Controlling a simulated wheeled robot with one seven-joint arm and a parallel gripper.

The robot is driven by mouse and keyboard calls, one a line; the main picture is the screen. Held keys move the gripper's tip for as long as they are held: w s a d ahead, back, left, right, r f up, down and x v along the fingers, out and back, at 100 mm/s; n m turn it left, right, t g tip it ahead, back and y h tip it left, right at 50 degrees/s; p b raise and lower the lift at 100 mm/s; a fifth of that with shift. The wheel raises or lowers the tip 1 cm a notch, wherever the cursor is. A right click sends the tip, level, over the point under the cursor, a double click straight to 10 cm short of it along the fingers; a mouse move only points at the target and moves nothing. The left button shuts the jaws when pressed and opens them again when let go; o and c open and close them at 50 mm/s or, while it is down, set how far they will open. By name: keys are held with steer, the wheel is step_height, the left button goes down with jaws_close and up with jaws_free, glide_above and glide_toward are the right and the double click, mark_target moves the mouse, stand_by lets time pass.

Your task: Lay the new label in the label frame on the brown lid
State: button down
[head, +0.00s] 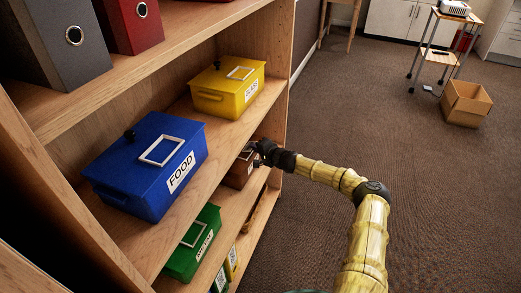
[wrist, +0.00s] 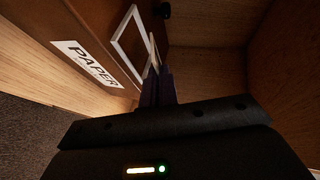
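The brown box (head: 239,170) stands on the lower shelf, partly hidden by the shelf above and my arm. In the wrist view, its brown lid (wrist: 98,18) carries a white label frame (wrist: 117,44); the box front bears a PAPER sign (wrist: 92,64). My gripper (wrist: 156,80) is at the lid, just right of the frame in the wrist view. Its dark fingers are shut on a thin white card, the new label (wrist: 153,48), seen nearly edge-on. The label is tilted to the lid and close beside the frame; I cannot tell whether it touches.
A blue FOOD box (head: 137,177) and a yellow GLASS box (head: 218,97) stand on the shelf above. A green box (head: 187,257) is left of the brown one. The shelf boards (head: 224,140) close in the space. Open carpet (head: 440,190) lies to the right.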

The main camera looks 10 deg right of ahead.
mark_target(251, 155)
steer(key=shift+w+a+f+b, duration=0.35)
steer(key=shift+a+f+b, duration=0.15)
steer(key=shift+f+b, duration=0.3)
steer(key=shift+w+a+f+b, duration=0.3)
steer(key=shift+a+f+b, duration=0.25)
steer(key=shift+b, duration=0.4)
steer(key=shift+d, duration=0.1)
steer(key=c, duration=1.7)
jaws_free()
steer(key=shift+o, duration=0.5)
steer(key=shift+s+f, duration=0.1)
steer(key=shift+f, duration=0.05)
steer(key=shift+f, duration=0.1)
steer(key=shift+p+v, duration=0.35)
steer(key=shift+v, duration=0.5)
steer(key=shift+s+d, duration=0.35)
steer(key=shift+s, duration=0.15)
steer(key=shift+s+d+r+p, duration=0.4)
steer(key=shift+s+r+p, duration=0.2)
steer(key=shift+s, duration=0.2)
steer(key=shift+r, duration=0.1)
